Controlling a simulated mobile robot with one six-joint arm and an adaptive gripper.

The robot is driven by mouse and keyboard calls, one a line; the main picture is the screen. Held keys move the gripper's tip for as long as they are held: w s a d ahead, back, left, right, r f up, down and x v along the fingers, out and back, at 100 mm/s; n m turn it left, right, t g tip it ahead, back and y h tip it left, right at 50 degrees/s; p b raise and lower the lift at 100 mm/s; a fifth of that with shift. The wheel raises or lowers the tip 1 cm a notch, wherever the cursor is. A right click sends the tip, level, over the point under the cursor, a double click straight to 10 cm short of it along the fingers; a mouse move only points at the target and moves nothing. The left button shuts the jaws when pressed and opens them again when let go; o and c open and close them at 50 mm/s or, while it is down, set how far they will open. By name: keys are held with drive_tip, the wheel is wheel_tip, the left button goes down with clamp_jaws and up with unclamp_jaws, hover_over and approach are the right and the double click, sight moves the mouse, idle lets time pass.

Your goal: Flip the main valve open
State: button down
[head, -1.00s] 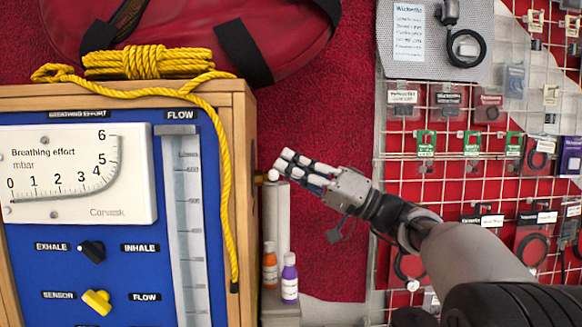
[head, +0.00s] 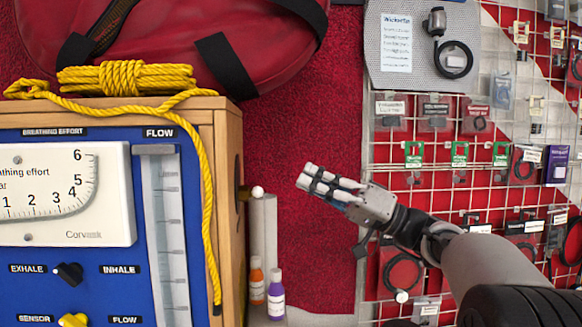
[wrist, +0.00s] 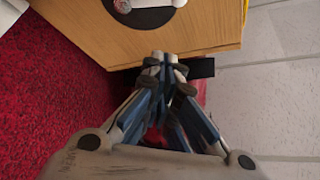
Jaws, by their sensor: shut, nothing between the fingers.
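A small valve lever with a pale round tip (head: 257,192) sticks out from the right side of the wooden cabinet (head: 227,160). I take it to be the main valve; its exact setting is hard to tell. In the wrist view, a black disc (wrist: 148,17) with light metal fittings is on the cabinet's wooden face, cut off by the top edge. My gripper (head: 304,178) is to the right of the lever, apart from it, with its fingers pointing left. The fingertips are together and empty, and they also show in the wrist view (wrist: 160,64).
Yellow rope (head: 130,76) lies on the cabinet and hangs down its front. An orange bottle (head: 257,286) and a purple bottle (head: 276,294) stand below the lever beside a grey-white cylinder (head: 263,235). A wire rack (head: 400,185) with hanging packets is at right.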

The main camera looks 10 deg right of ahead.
drive_tip(key=shift+d+f, duration=0.35)
drive_tip(key=shift+d, duration=0.2)
drive_tip(key=shift+d+f, duration=0.3)
drive_tip(key=shift+d, duration=0.2)
